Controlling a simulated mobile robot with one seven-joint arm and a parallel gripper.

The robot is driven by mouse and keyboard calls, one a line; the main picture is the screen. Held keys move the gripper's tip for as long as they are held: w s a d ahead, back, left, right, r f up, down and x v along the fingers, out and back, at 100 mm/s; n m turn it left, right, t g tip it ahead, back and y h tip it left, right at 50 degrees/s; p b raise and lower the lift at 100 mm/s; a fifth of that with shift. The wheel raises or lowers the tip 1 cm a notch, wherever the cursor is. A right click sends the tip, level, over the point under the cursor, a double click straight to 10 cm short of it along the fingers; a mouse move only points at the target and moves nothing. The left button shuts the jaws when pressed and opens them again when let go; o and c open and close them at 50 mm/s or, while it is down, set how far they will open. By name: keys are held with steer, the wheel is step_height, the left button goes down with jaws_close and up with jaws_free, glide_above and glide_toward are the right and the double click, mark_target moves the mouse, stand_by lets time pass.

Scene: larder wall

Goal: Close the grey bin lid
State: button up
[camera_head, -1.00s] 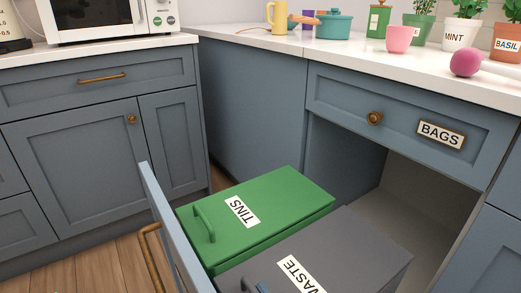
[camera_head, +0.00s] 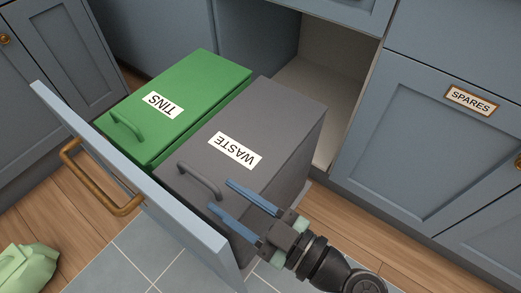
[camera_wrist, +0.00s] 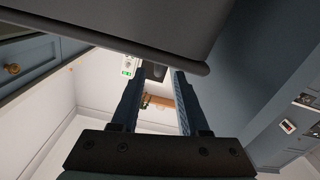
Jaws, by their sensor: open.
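The grey bin lid (camera_head: 262,119), labelled WASTE, lies over the grey bin in the pulled-out drawer. It looks flat, with no clear gap under it from this side. Its arched handle (camera_head: 203,182) is at the front end. My gripper (camera_head: 207,195) is at the front right corner of the grey bin, its two blue fingers apart and pointing toward the handle end. Nothing shows between them. In the wrist view a dark grey panel with a rounded edge (camera_wrist: 150,35) crosses above the fingertips. I cannot tell whether the fingers touch the bin.
The green TINS bin (camera_head: 196,82) stands left of the grey one. The blue drawer front (camera_head: 133,178) with its brass handle (camera_head: 85,187) rises in front of both. The SPARES cupboard (camera_head: 425,135) is at right. A pale green bag (camera_head: 27,270) lies on the floor.

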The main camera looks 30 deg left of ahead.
steer(key=d, duration=0.4)
steer(key=d+p, duration=0.1)
steer(key=d, duration=0.1)
steer(key=shift+s, duration=0.25)
steer(key=shift+w+a, duration=0.1)
